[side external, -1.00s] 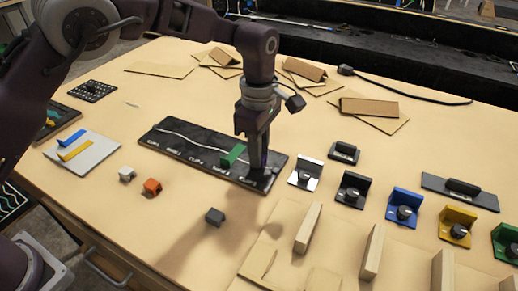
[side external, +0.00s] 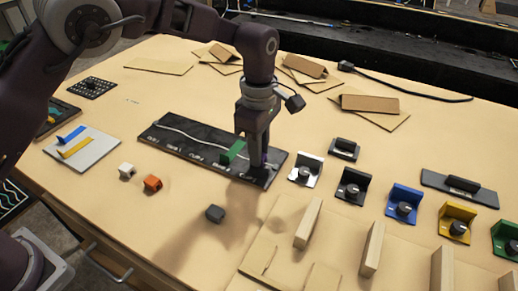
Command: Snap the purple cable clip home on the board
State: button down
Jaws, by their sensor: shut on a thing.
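The black board (side external: 180,141) lies on the table with a white cable along it and labelled clip places. My gripper (side external: 259,164) points down over the board's right end, shut on the purple clip (side external: 264,158). Only a sliver of purple shows between the fingers; the rest is hidden. I cannot tell whether the clip touches the board. A green clip (side external: 233,152) stands on the board just left of my gripper.
Loose white (side external: 127,171), orange (side external: 152,183) and dark grey (side external: 215,213) clips lie in front of the board. Coloured knob blocks, including a white one (side external: 305,170), stand to the right. Wooden bars (side external: 308,224) stand at the front right.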

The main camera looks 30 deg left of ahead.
jog(key=c, duration=1.2)
grip_release()
notch_tip(320, 180, up, 7)
jog(key=shift+f, duration=0.15)
jog(key=shift+r, duration=0.25)
